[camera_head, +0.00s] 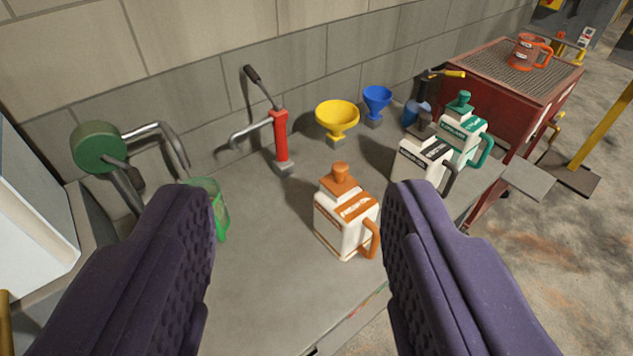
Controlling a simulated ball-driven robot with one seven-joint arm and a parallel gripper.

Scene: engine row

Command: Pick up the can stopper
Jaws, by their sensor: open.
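A white can (342,225) with an orange label and orange handle stands upright on the grey bench, near the middle of the view. An orange-brown stopper (340,178) sits in its top. A white can with green trim (459,140) stands farther back at the right, with a green stopper (460,103) on top. A white can with a dark handle (418,164) stands between them; a stopper on it is not clear. My gripper (302,195) is open, its two purple padded fingers wide apart. The orange-trimmed can shows between the fingers, nearer the right one, with nothing held.
A red hand pump (281,138), a yellow funnel (337,117) and a blue funnel (377,98) stand along the block wall. A green container (219,208) is partly behind the left finger. A red cabinet (500,85) carries an orange jug (529,52). Bare bench (275,265) lies between the fingers.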

